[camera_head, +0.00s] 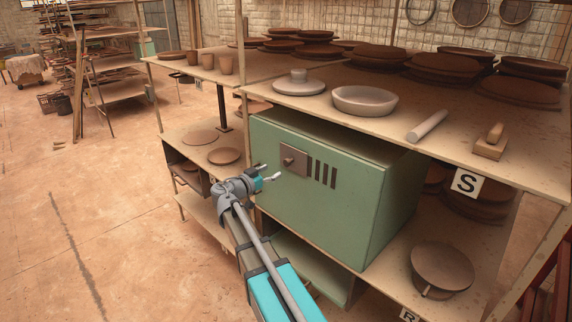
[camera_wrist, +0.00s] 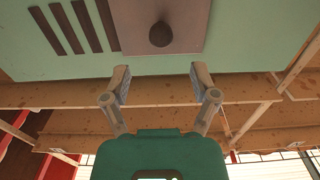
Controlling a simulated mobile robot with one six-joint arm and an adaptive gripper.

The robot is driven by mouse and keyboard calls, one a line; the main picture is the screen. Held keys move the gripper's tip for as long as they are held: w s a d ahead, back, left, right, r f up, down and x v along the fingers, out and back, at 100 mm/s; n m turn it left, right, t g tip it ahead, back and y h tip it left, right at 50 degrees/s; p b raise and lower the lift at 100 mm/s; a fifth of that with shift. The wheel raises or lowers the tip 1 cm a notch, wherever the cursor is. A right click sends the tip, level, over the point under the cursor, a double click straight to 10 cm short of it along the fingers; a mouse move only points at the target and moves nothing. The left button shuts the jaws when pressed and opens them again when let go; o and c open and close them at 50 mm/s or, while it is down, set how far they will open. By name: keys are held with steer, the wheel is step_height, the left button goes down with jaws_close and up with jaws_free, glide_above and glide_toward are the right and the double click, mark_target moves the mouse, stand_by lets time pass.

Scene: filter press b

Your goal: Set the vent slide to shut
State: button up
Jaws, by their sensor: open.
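The vent slide is a brown plate (camera_head: 294,152) with a round dark knob (camera_head: 287,162) on the front of a green cabinet (camera_head: 330,222). Several dark vertical vent slots (camera_head: 322,174) show uncovered just right of the plate. In the wrist view the plate (camera_wrist: 188,22) and knob (camera_wrist: 161,34) are at the top, with the slots (camera_wrist: 75,27) to their left. My gripper (camera_head: 270,172) is open and empty in front of the cabinet, just left of the knob in the head view. In the wrist view its fingertips (camera_wrist: 160,80) are spread below the knob, apart from it.
The cabinet sits on a shelf under a worktop (camera_head: 390,118) bearing a white bowl (camera_head: 365,101), a lidded dish (camera_head: 299,83), a roller (camera_head: 427,125) and a wooden float (camera_head: 491,143). A round pot (camera_head: 441,268) stands right of the cabinet. Open floor (camera_head: 80,220) lies to the left.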

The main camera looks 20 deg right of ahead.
mark_target(286, 164)
steer(key=shift+x, duration=4)
jaws_close()
